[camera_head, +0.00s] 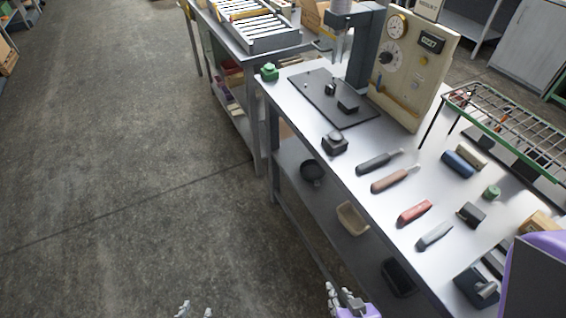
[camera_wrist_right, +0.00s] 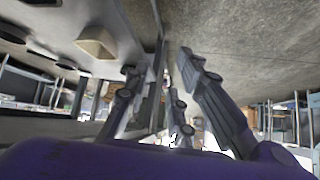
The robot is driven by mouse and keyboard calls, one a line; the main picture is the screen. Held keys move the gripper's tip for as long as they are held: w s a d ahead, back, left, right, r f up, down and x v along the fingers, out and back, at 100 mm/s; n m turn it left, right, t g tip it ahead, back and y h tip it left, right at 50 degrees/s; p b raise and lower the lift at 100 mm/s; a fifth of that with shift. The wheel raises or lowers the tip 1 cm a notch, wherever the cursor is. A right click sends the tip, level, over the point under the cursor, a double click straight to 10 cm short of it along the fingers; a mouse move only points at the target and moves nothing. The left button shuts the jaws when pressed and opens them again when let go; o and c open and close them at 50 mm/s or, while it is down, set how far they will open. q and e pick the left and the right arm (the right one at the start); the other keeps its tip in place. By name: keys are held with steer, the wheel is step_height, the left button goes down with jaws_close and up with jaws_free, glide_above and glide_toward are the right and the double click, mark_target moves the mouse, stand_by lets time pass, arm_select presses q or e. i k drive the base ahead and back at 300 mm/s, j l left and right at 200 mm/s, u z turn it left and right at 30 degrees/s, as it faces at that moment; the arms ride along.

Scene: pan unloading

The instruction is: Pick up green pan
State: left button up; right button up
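No clearly green pan shows in either view. A dark round pan (camera_head: 313,172) lies on the lower shelf under the workbench. A small green object (camera_head: 269,72) sits at the bench's far left corner, and another small green item (camera_head: 491,192) lies on the right part of the top. My right gripper (camera_head: 343,297) is at the bottom edge of the head view, beside the bench front. In the right wrist view its fingers (camera_wrist_right: 165,100) are spread and empty.
The bench top (camera_head: 330,205) holds tools and blocks in a row, a black plate (camera_head: 320,95), a gauge panel (camera_head: 408,75) and a green wire rack (camera_head: 510,125). A beige tray (camera_head: 352,218) and a black bin (camera_head: 398,278) are on the lower shelf. The floor at left is clear.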

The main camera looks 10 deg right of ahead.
mark_target(310, 170)
steer(key=i+j+u, duration=0.3)
steer(key=i+u, duration=0.25)
steer(key=i, duration=0.3)
steer(key=i+j+u, duration=0.15)
steer(key=i+u, duration=0.15)
steer(key=i, duration=0.15)
steer(key=i+z, duration=0.2)
steer(key=i, duration=0.3)
steer(key=i+j+z, duration=0.2)
steer(key=i, duration=0.25)
steer(key=i+j+z, duration=0.1)
steer(key=i+z, duration=0.15)
steer(key=i, duration=0.25)
steer(key=i+z, duration=0.15)
steer(key=z, duration=0.25)
steer(key=i+z, duration=0.1)
steer(key=z, duration=0.35)
steer(key=i+z, duration=0.15)
steer(key=z, duration=0.25)
steer(key=i+j+z, duration=0.1)
steer(key=z, duration=0.35)
steer(key=i+z, duration=0.2)
steer(key=z, duration=0.15)
steer(key=i+z, duration=0.15)
steer(key=z, duration=0.25)
steer(key=i+j+z, duration=0.1)
steer(key=z, duration=0.25)
steer(key=i+j, duration=0.05)
steer(key=i, duration=0.05)
